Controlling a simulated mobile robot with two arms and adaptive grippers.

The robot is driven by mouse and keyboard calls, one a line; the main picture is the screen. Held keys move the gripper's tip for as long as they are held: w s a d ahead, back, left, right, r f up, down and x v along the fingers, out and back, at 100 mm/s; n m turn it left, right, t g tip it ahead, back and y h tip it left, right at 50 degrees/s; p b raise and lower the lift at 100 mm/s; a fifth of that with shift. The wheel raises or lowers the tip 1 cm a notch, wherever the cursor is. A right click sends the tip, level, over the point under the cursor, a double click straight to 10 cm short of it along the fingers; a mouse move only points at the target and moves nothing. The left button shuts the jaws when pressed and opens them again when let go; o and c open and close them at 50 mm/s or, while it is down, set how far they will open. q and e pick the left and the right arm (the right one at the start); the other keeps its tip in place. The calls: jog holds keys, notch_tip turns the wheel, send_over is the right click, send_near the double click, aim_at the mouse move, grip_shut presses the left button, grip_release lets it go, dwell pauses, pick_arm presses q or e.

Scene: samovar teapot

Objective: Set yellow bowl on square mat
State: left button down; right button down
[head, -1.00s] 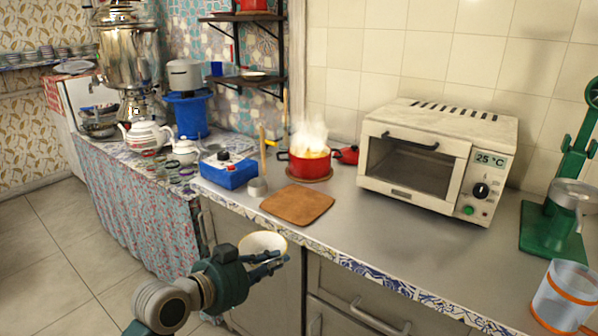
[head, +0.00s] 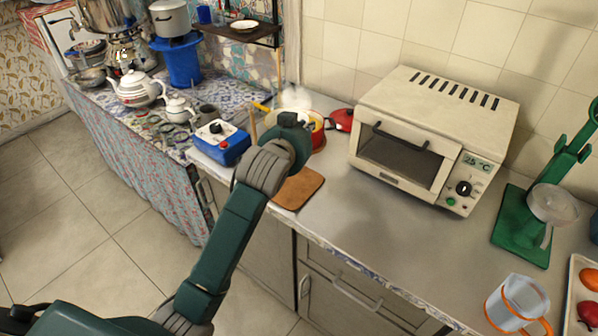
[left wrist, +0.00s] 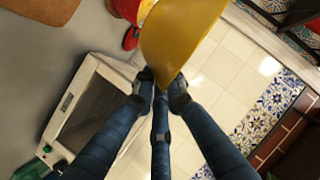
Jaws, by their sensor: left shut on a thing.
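The yellow bowl (left wrist: 182,35) is in my left gripper (left wrist: 161,88); the fingers are shut on its edge in the left wrist view. In the head view the left gripper (head: 291,121) is above the counter, near the red pot, and my own arm and wrist hide most of its fingers and the bowl. The brown square mat (head: 301,188) lies flat on the counter, partly covered by my arm. It also shows at the top left of the left wrist view (left wrist: 45,8). My right gripper is not in view.
A steaming red pot (head: 319,133) stands just behind the mat. A blue stove-like box (head: 218,144) is to the left, a white toaster oven (head: 432,135) to the right. The counter between mat and oven is clear. A clear jug (head: 516,305) stands front right.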

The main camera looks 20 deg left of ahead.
pick_arm(q)
notch_tip(320, 180, down, 17)
jog(key=shift+p, duration=0.3)
jog(key=c, duration=2)
grip_release()
jog(key=shift+s, duration=0.1)
jog(key=shift+c, duration=0.2)
jog(key=b+v, duration=0.1)
jog(key=v, duration=1.1)
